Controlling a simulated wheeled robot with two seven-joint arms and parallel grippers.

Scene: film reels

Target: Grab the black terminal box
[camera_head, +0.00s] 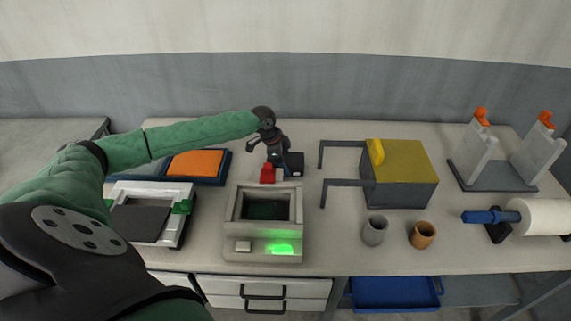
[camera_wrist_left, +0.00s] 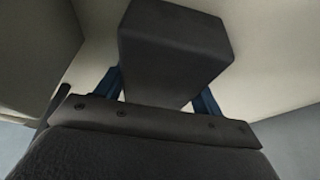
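The black terminal box (camera_head: 295,163) is a small dark block with a pale mark, standing on the table behind the grey device. My left gripper (camera_head: 279,167) reaches down at its left side and partly hides it. In the left wrist view a dark block (camera_wrist_left: 175,45), seemingly this box, fills the space between my blue fingers (camera_wrist_left: 160,95). The fingers lie close along both its sides; whether they press on it I cannot tell. My right gripper is not in view.
A small red object (camera_head: 267,173) sits close to the left gripper. The grey device with a green light (camera_head: 264,250) stands in front. An orange-topped blue tray (camera_head: 197,164) is left, a yellow-topped box (camera_head: 402,168) right. Two cups (camera_head: 374,231) stand near the front edge.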

